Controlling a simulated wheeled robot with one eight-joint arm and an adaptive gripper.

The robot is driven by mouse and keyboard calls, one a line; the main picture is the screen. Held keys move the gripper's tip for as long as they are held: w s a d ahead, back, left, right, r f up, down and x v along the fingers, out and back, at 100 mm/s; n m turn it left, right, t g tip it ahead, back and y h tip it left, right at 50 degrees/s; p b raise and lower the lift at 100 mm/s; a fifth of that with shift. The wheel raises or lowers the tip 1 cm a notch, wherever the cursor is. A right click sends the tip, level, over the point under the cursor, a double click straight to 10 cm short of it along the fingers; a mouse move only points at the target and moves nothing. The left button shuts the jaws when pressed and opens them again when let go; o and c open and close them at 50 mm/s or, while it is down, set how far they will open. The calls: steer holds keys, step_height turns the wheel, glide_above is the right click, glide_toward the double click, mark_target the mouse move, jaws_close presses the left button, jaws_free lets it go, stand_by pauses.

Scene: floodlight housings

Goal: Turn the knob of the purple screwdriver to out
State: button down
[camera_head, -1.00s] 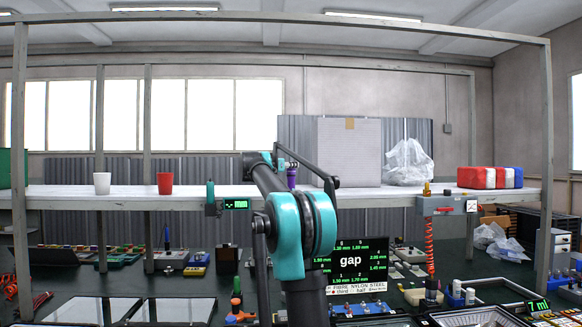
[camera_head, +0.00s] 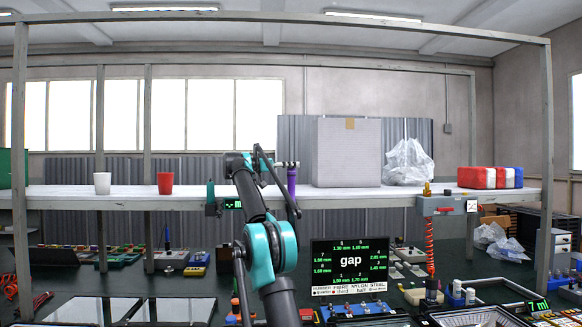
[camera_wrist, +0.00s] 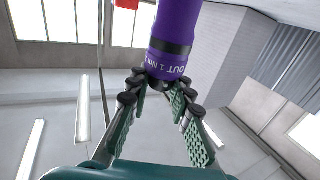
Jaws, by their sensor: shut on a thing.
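The purple screwdriver (camera_head: 291,183) is held upright above the white shelf in the head view. In the head view my gripper (camera_head: 288,164) is seen small, at the screwdriver's upper end. The screwdriver's far tip is out of the wrist view.
A red cup (camera_head: 165,183) and a white cup (camera_head: 102,183) stand on the shelf (camera_head: 240,192) to the left. A large grey box (camera_head: 347,153), a plastic bag (camera_head: 408,163) and a red, white and blue stack (camera_head: 490,177) stand right. The "gap" screen (camera_head: 350,262) is below.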

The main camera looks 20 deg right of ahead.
stand_by(0.5)
steer(key=c, duration=1.3)
jaws_free()
steer(key=shift+c, duration=0.2)
steer(key=shift+a, duration=0.1)
steer(key=s+a, duration=0.1)
steer(key=a, duration=1)
steer(key=shift+s+a, duration=0.25)
steer(key=shift+a, duration=0.1)
steer(key=shift+f, duration=0.1)
